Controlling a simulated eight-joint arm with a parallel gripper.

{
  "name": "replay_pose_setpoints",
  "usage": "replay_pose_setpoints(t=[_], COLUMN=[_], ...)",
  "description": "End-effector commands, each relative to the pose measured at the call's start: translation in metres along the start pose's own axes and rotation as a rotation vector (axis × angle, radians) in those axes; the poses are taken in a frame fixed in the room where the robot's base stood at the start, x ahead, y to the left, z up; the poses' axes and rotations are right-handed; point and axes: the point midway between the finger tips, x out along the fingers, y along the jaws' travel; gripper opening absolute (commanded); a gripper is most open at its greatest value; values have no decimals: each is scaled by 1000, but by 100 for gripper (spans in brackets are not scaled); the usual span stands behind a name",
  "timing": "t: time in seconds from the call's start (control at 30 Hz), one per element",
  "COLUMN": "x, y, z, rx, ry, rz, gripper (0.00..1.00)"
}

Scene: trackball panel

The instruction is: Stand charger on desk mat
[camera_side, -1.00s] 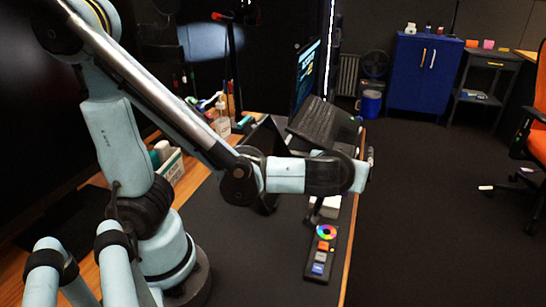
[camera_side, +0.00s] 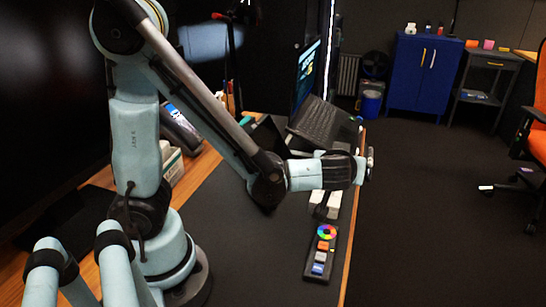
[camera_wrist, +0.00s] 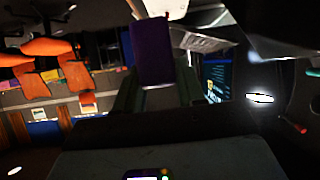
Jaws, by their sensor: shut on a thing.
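My gripper (camera_wrist: 155,92) shows in the wrist view, its two dark fingers shut on a dark purple block (camera_wrist: 152,50), which seems to be the charger. The block sticks out beyond the fingertips. In the side view my wrist hangs over the right edge area of the desk, and it hides the fingers and the block. The dark grey desk mat (camera_side: 235,225) lies flat on the wooden desk below my arm. I cannot tell the height of the block above the mat.
A black control panel (camera_side: 321,252) with a colour ring lies at the mat's front right. White items (camera_side: 333,205) stand below my wrist. A laptop (camera_side: 323,122) is behind it, and a white box (camera_side: 172,163) is at the left. The mat's front middle is clear.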

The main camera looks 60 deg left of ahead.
Motion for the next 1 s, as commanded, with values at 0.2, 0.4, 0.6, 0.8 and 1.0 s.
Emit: replay_pose_setpoints(t=[0.2,0.4,0.6,0.8,1.0], x=[45,60,68,76,77], y=[-17,-23,-22,-22,-22], z=[3,5,18,33,37], rx=[-2,1,1,2,2], ry=[1,1,0,0,-1], rz=[-4,-1,1,1,1], gripper=[7,7,7,7,7])
